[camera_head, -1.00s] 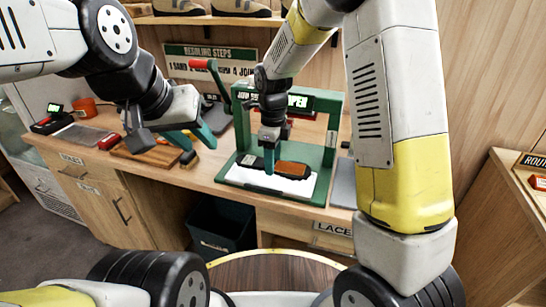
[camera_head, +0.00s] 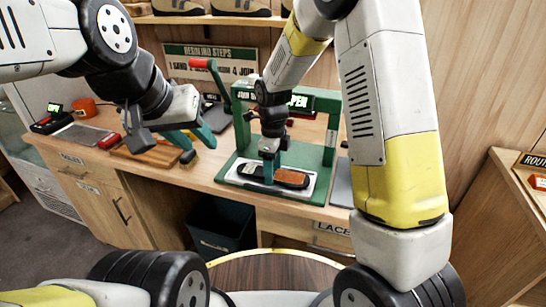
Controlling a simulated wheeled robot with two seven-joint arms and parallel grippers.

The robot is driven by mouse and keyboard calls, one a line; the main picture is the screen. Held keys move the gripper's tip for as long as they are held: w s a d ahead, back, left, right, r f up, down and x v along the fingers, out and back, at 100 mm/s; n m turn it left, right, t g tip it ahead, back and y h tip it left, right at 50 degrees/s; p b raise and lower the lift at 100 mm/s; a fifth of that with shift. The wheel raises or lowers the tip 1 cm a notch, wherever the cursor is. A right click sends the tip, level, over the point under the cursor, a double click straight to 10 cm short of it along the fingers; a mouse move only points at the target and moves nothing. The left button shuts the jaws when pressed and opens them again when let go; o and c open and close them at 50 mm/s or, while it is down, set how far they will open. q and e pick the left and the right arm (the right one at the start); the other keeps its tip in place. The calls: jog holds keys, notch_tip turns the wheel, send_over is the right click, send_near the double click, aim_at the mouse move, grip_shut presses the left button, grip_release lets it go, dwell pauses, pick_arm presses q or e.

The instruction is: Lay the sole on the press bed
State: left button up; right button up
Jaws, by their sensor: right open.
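The sole (camera_head: 292,178), dark with an orange-brown part toward its right end, lies flat on the pale plate of the press bed (camera_head: 262,193). The bed is inside the green press frame (camera_head: 330,125). My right gripper (camera_head: 268,178) is open, pointing down at the left half of the sole, with its fingers close around it. Whether a finger touches the sole cannot be told. My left gripper (camera_head: 193,141) is open and empty above the bench, to the left of the press, with its teal fingers apart.
A red-handled lever (camera_head: 205,64) rises left of the press. A wooden board (camera_head: 148,154) and a brush (camera_head: 188,157) lie on the bench below my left gripper. A grey plate (camera_head: 342,185) lies right of the press. A dark bin (camera_head: 222,228) stands under the bench.

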notch_tip(320, 180, up, 12)
jog(key=s+d+r+n+t+y, duration=0.2)
jog(key=s+d+r+n, duration=0.3)
jog(key=d+r+n, duration=0.15)
jog(key=s+d+r+n+t, duration=0.2)
jog(key=s+d+n, duration=0.2)
jog(key=s+n, duration=0.3)
jog(key=s+d+r+n+t, duration=0.2)
jog(key=s+d+n, duration=0.1)
jog(key=s+n, duration=0.4)
jog(key=shift+s+d+r+n, duration=0.2)
jog(key=shift+s+d+n, duration=0.15)
jog(key=shift+n, duration=0.5)
